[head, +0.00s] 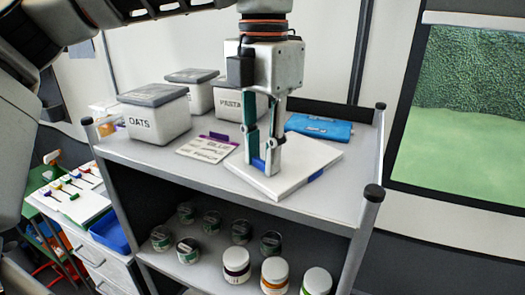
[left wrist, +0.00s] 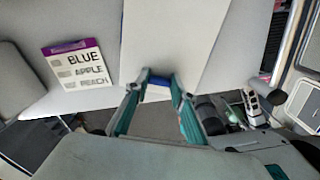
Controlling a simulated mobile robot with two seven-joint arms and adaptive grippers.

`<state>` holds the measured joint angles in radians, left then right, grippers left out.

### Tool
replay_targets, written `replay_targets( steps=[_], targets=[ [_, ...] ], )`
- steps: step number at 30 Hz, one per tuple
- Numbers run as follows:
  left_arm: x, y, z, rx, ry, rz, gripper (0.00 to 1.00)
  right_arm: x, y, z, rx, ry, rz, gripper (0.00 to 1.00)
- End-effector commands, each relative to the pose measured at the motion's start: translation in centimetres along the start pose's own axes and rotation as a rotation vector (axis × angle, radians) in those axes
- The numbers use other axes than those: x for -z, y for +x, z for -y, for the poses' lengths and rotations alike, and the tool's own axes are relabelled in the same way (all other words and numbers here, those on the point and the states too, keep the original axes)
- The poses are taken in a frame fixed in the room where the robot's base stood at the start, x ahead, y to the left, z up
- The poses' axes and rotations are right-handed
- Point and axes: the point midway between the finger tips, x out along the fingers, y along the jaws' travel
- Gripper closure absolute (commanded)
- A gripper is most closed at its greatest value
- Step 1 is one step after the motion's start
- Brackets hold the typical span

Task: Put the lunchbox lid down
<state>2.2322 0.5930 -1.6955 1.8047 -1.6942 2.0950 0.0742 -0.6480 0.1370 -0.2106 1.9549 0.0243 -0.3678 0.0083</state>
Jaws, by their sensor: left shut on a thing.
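The lunchbox lid (head: 297,167) is a flat white panel with blue clips on its edges. It lies flat at the top surface of the grey shelf unit (head: 330,205); I cannot tell if all of it touches. My left gripper (head: 262,168) points down at the lid's left end, shut on the blue clip there. In the left wrist view, the fingertips (left wrist: 160,82) close around the blue clip, and the white lid (left wrist: 175,35) extends away from them. My right gripper is in neither view.
White canisters, labelled OATS (head: 155,118) and PASTA (head: 228,105), stand behind and left. A card (head: 207,146) lies left of the lid. A blue case (head: 319,127) lies behind it. Several jars (head: 236,265) stand on the lower shelf. The top's front right is clear.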

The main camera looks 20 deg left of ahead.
Motion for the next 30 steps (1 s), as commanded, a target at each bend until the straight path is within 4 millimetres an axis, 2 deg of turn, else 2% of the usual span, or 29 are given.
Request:
replay_targets(
  steps=[7,8,9,10,19,23,26,30],
  targets=[
    [0.0,0.2,0.0,0.0,0.001,0.0,1.0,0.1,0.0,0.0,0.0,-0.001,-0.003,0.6],
    [0.0,0.2,0.0,0.0,0.001,0.0,0.73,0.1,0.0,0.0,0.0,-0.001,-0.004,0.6],
    [0.0,0.1,0.0,0.0,0.001,0.0,0.63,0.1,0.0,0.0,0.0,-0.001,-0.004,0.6],
    [0.0,0.1,0.0,0.0,0.001,0.0,0.59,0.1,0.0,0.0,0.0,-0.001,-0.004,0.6],
    [0.0,0.1,0.0,0.0,0.001,0.0,0.59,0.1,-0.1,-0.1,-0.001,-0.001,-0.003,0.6],
    [-0.1,-0.6,0.0,-0.001,0.0,0.002,0.59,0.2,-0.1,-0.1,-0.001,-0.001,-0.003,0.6],
    [-0.1,-1.8,0.0,-0.001,-0.001,0.003,0.59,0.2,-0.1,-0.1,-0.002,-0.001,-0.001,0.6],
    [-0.1,-4.7,0.0,-0.001,-0.001,0.004,0.59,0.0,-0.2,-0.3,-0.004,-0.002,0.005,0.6]
  ],
)
